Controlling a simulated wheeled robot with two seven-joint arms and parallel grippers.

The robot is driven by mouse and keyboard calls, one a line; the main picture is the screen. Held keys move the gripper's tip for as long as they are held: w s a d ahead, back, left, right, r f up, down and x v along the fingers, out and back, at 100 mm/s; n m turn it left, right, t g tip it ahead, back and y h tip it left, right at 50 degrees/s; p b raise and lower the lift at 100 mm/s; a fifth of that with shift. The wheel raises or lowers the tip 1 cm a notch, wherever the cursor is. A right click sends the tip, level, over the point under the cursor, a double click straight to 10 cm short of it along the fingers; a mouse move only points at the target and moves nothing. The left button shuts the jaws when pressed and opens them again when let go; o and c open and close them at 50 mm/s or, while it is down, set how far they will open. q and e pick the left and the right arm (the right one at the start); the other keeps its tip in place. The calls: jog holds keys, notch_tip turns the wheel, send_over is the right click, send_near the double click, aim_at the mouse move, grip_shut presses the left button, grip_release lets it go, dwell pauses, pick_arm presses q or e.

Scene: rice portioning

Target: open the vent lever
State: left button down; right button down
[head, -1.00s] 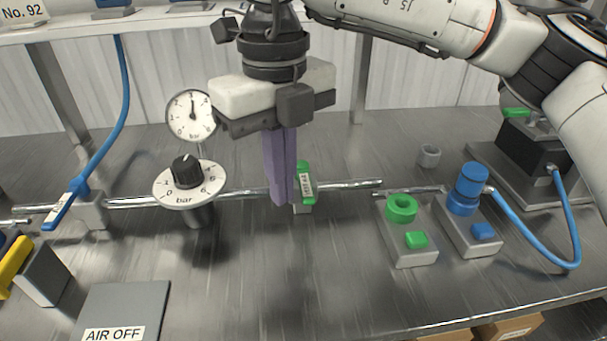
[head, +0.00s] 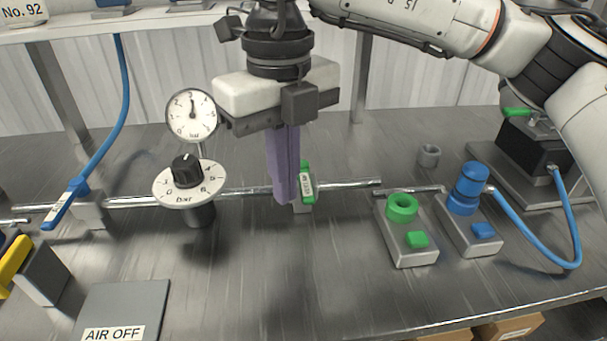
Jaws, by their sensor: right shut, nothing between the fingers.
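A green lever with a white label (head: 307,186) stands on a small block on the metal pipe, near the middle of the view; the label's text is too small to read surely. My right gripper (head: 285,200) points down with its purple fingers shut and empty. Its fingertips are just left of the green lever and partly in front of it. I cannot tell whether they touch it. My left gripper is not in view.
A dial knob (head: 187,172) and a round gauge (head: 192,116) stand left of my right gripper. A blue lever (head: 66,203) is further left. Green (head: 403,208) and blue (head: 467,188) fittings are at right. The front middle table is clear.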

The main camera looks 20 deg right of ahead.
jog(key=shift+s+d, duration=0.25)
jog(key=shift+d, duration=0.65)
jog(key=shift+s+d+b, duration=0.25)
jog(key=shift+d+b, duration=0.2)
jog(key=shift+d, duration=0.65)
jog(key=shift+d, duration=1.1)
